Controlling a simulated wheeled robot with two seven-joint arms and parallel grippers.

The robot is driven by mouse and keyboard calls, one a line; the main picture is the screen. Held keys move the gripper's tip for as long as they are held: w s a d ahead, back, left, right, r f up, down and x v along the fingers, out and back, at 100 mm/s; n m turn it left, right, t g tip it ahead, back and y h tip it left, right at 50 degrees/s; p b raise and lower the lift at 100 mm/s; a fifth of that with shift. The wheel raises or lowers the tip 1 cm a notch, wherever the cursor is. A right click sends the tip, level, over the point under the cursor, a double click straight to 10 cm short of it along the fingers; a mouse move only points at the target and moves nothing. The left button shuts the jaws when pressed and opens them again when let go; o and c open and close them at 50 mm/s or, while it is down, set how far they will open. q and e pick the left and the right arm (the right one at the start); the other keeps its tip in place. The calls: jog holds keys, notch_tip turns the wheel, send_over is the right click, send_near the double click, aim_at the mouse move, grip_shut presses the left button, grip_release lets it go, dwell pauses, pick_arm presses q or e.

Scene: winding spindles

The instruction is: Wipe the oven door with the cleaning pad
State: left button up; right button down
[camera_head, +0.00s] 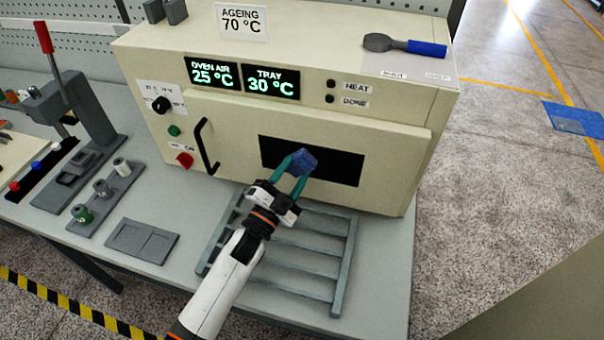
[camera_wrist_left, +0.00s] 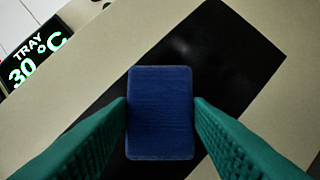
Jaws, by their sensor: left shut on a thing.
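The oven (camera_head: 290,100) is a cream box on the grey bench, with its door (camera_head: 235,130) shut and a dark window (camera_head: 340,165) in it. My left gripper (camera_head: 298,168) is in front of the window. Its teal fingers are shut on the blue cleaning pad (camera_head: 303,163). In the left wrist view the pad (camera_wrist_left: 160,112) sits between both fingertips, in front of the black window (camera_wrist_left: 225,60). I cannot tell whether the pad touches the glass. My right gripper is not in view.
A grey slatted rack (camera_head: 340,280) lies on the bench below my left arm. The black door handle (camera_head: 206,146) and a red knob (camera_head: 185,160) are left of the window. A blue-handled tool (camera_head: 405,45) lies on the oven top. A red-levered press (camera_head: 75,105) stands at the left.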

pick_arm(q)
jog(key=shift+s+a+p, duration=0.2)
jog(key=shift+s+p, duration=0.2)
jog(key=shift+s, duration=0.05)
jog(key=shift+s+a+p, duration=0.25)
jog(key=shift+s, duration=0.55)
jog(key=shift+s+a+p, duration=0.2)
jog(key=shift+s+p, duration=0.1)
jog(key=shift+s, duration=0.45)
jog(key=shift+s+a+p, duration=0.25)
jog(key=shift+s, duration=0.55)
jog(key=shift+s, duration=0.1)
jog(key=s, duration=0.1)
jog(key=s+a+p, duration=0.1)
jog(key=shift+s, duration=0.35)
